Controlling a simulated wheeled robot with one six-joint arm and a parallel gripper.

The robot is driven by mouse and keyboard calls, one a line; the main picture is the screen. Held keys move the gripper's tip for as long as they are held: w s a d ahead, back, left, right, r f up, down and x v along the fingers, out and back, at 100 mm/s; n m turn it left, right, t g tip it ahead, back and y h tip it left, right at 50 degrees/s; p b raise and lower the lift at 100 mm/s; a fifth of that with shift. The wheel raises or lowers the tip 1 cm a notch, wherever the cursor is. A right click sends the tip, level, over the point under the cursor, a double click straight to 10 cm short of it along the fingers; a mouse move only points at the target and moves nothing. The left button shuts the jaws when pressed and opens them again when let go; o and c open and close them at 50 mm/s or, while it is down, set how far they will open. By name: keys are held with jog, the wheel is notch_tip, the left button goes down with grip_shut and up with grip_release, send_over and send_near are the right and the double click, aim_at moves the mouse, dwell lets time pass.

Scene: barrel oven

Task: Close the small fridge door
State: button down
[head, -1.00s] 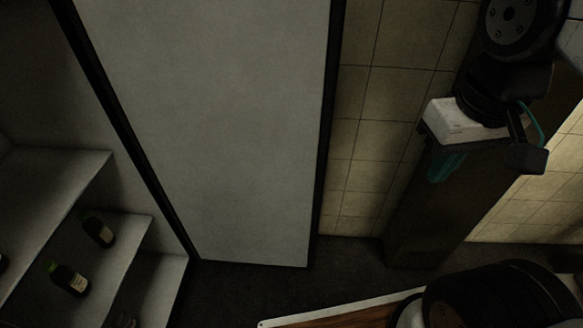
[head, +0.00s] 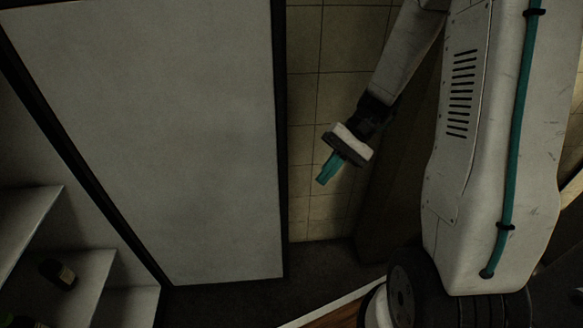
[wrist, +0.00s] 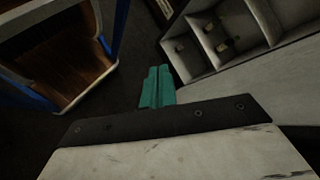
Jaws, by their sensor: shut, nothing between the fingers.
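The small fridge's door (head: 150,130) stands open in the head view, a large pale panel with dark edging. The fridge's inside, with pale shelves (head: 75,280), shows to its left. In the wrist view the shelves (wrist: 230,35) are at the upper right, beside a pale panel surface (wrist: 260,85) that looks like the door. My gripper (head: 329,170) is to the right of the door's free edge, apart from it in the picture, pointing down and left. Its teal fingers (wrist: 158,87) are shut together with nothing between them.
A dark bottle (head: 58,274) is on a fridge shelf. A tiled wall (head: 310,110) stands behind my gripper. A blue-framed piece with a wooden surface (wrist: 65,50) is at the left in the wrist view. Dark floor (wrist: 125,75) lies between it and the fridge.

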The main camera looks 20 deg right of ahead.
jog(key=w+d+f+m+t+y, duration=0.1)
jog(key=w+d+f+t+y, duration=0.1)
jog(key=w+d+f+t, duration=0.45)
jog(key=w+d+f+m+t+y, duration=0.1)
jog(key=w+d+f+t+y, duration=0.15)
jog(key=w+f+t, duration=0.75)
jog(key=w+a+g, duration=0.2)
jog(key=w+a, duration=0.1)
jog(key=a, duration=0.6)
jog(key=shift+w+r+h, duration=0.25)
jog(key=shift+r+h, duration=0.1)
jog(key=shift+r, duration=0.05)
